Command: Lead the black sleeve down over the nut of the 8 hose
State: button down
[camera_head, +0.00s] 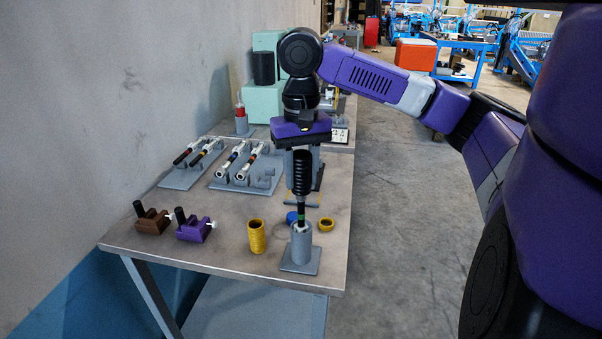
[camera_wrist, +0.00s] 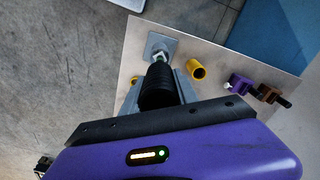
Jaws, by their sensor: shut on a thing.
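The black ribbed sleeve (camera_head: 302,172) is upright between the two grey fingers of my gripper (camera_head: 303,185), which are shut on it. The sleeve hides the hose's upper part. The pale nut (camera_head: 301,228) sits at the mouth of the grey stand (camera_head: 300,265), below the sleeve and apart from it. In the wrist view the sleeve (camera_wrist: 158,85) lies between the fingers (camera_wrist: 160,78), and the metal nut (camera_wrist: 159,57) shows past its far end.
A yellow cylinder (camera_head: 257,237) stands left of the stand; a yellow ring (camera_head: 326,224) and a blue ring (camera_head: 292,217) lie close behind. Purple (camera_head: 194,230) and brown (camera_head: 152,221) blocks are at the left. Several hoses lie on grey racks (camera_head: 215,183) at the back.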

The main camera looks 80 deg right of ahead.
jog(key=shift+f, duration=0.5)
jog(key=c, duration=0.9)
grip_release()
jog(key=shift+o, duration=0.2)
jog(key=shift+r, duration=0.15)
notch_tip(320, 180, up, 8)
jog(key=shift+f, duration=0.25)
